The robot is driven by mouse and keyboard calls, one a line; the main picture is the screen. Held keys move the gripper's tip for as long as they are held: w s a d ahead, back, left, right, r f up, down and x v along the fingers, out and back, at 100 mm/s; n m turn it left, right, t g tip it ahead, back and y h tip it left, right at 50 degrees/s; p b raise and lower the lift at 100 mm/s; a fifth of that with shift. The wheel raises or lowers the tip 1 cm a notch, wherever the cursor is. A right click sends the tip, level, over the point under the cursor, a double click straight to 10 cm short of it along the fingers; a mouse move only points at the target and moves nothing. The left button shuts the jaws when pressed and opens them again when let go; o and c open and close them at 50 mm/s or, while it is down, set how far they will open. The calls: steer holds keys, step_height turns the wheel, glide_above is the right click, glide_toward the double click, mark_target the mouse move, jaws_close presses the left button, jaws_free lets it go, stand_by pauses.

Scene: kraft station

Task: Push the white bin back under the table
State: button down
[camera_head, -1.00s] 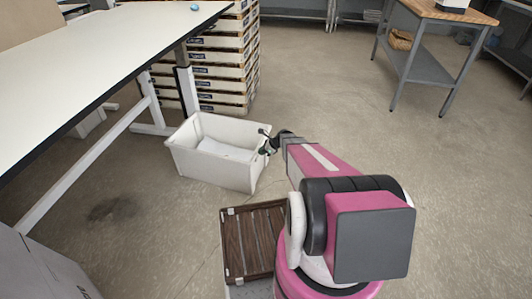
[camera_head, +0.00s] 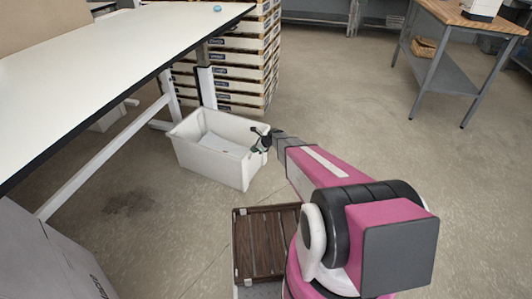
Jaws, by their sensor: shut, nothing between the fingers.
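The white bin (camera_head: 212,167) stands upright on the floor, just right of the white table (camera_head: 98,62) and near its leg. It looks open at the top, with something pale lying inside. My gripper (camera_head: 259,142) is at the bin's right rim, shut and empty. It looks close to or touching the rim; I cannot tell if there is contact. My pink arm reaches to it from the lower right. The bin's far right side is partly hidden by my gripper.
A table leg (camera_head: 206,88) and a slanted white brace (camera_head: 105,160) stand beside the bin. Stacked crates (camera_head: 235,60) rise behind it. A grey box (camera_head: 45,255) is at the lower left. A workbench (camera_head: 445,75) stands at the right.

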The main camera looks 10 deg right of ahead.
steer(key=w+a, duration=0.4)
steer(key=a, duration=0.6)
steer(key=w+a, duration=0.5)
steer(key=a, duration=0.6)
steer(key=shift+w, duration=0.2)
steer(key=shift+f, duration=0.1)
steer(key=s+d+f+v, duration=0.1)
steer(key=d+f+v, duration=0.1)
steer(key=v, duration=1.1)
steer(key=s+d+r+n+g+h, duration=0.1)
steer(key=s+d+r+n, duration=0.4)
steer(key=s, duration=0.7)
steer(key=s+d+r+n+g+h, duration=0.1)
steer(key=s+d+r+n+h, duration=0.3)
steer(key=s+d+n, duration=0.5)
steer(key=s+d+r+n+g+h, duration=0.1)
steer(key=s+d+r+n+h, duration=0.2)
steer(key=s+d+r+n, duration=0.4)
steer(key=s+r+n, duration=0.1)
steer(key=s, duration=0.8)
steer(key=shift+s+d+n+g, duration=0.3)
steer(key=shift+d+n, duration=0.1)
steer(key=shift+r, duration=0.15)
